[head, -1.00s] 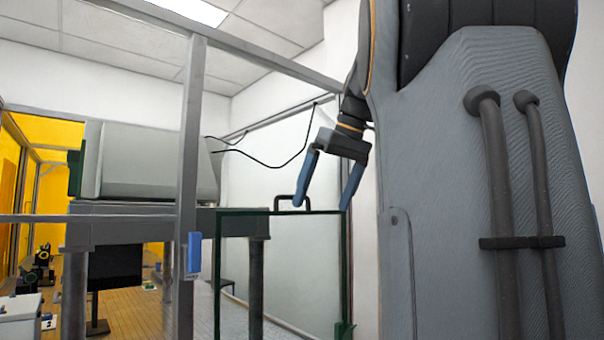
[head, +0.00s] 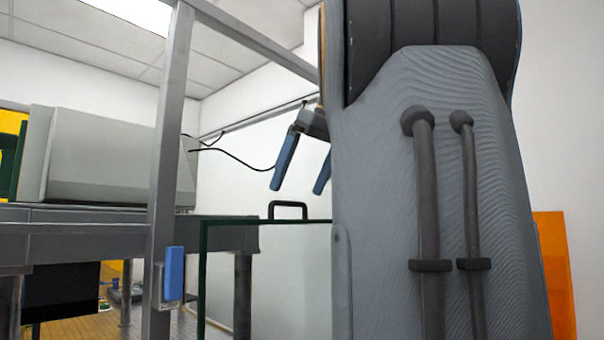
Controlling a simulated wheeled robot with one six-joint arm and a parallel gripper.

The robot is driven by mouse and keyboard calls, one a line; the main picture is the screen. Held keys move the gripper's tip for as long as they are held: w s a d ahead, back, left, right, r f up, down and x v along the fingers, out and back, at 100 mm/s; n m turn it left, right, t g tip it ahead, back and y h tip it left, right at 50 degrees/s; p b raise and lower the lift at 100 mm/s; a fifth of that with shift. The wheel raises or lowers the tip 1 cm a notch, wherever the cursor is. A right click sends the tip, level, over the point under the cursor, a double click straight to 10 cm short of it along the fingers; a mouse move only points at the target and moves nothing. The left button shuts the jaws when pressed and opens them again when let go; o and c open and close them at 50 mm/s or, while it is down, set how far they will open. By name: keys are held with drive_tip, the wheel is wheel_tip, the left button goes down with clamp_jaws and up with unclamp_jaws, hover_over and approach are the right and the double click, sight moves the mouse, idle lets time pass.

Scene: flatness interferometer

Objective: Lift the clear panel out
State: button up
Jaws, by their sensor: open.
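The clear panel (head: 268,275) stands upright in a thin dark green frame, with a black handle (head: 288,204) on its top edge. Its right side is hidden behind my arm. My gripper (head: 298,190) has two blue fingers spread apart and empty. It hangs a little above the handle in the picture, with the left finger tip just above the handle's left end. The right finger is partly hidden by my arm. The fingers do not appear to touch the handle.
A grey metal post (head: 168,130) with a blue latch-like part (head: 174,272) stands left of the panel. Behind it, a large grey instrument housing (head: 105,155) sits on a dark table (head: 75,240). An orange panel (head: 556,275) shows at the far right.

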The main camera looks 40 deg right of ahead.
sight(291, 204)
drive_tip(key=shift+x, duration=2.85)
drive_tip(key=c, duration=1.4)
drive_tip(key=o, duration=1.1)
drive_tip(key=c, duration=1)
drive_tip(key=shift+r+p, duration=6.85)
drive_tip(key=shift+p, duration=0.2)
